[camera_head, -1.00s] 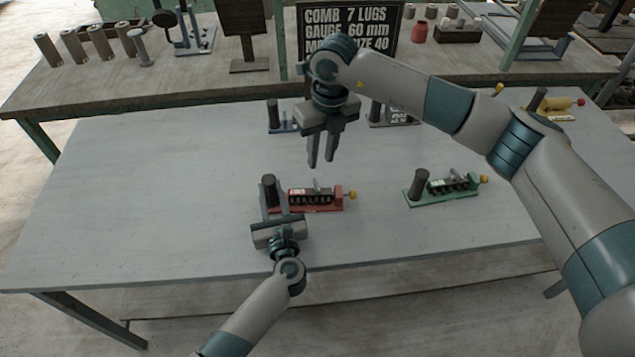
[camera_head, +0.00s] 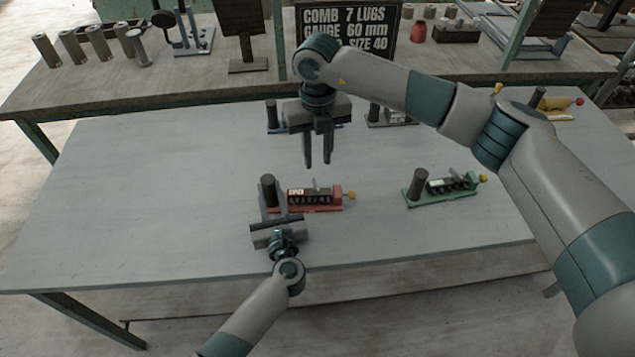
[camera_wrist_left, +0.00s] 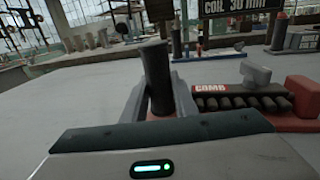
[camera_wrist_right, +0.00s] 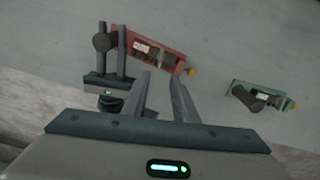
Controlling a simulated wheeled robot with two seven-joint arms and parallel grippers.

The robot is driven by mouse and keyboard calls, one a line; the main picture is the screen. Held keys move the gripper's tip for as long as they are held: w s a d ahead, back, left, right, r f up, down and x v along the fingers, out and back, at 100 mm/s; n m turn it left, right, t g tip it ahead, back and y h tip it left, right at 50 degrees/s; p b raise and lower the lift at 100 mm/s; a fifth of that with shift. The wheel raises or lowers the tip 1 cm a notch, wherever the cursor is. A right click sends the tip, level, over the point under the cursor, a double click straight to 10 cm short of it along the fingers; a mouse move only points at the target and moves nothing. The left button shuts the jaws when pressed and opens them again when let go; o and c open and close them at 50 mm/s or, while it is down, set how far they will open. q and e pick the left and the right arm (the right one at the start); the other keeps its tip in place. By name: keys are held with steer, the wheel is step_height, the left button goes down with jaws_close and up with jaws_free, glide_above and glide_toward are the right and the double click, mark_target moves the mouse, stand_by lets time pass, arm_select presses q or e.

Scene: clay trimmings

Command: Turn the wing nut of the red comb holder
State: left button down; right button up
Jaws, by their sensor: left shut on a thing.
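The red comb holder (camera_head: 322,208) lies on the grey table, with a row of dark comb slots, a white label and a yellow knob at its right end. A small grey wing nut (camera_head: 316,184) stands above the slots; it shows larger in the left wrist view (camera_wrist_left: 256,76). My left gripper (camera_wrist_left: 158,100) is shut on the dark upright post (camera_wrist_left: 157,72) at the holder's left end, one finger on each side. My right gripper (camera_head: 318,164) points down, open and empty, above and behind the red holder. It does not touch the wing nut.
A green holder (camera_head: 443,200) stands to the right on the same table. A blue holder (camera_head: 273,128) and another dark-post holder sit behind my right gripper, with a yellow one (camera_head: 562,115) at the far right. The table's left side is clear.

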mark_target(318, 188)
step_height(318, 188, down, 10)
steer(key=shift+f, duration=0.1)
stand_by(0.4)
jaws_close()
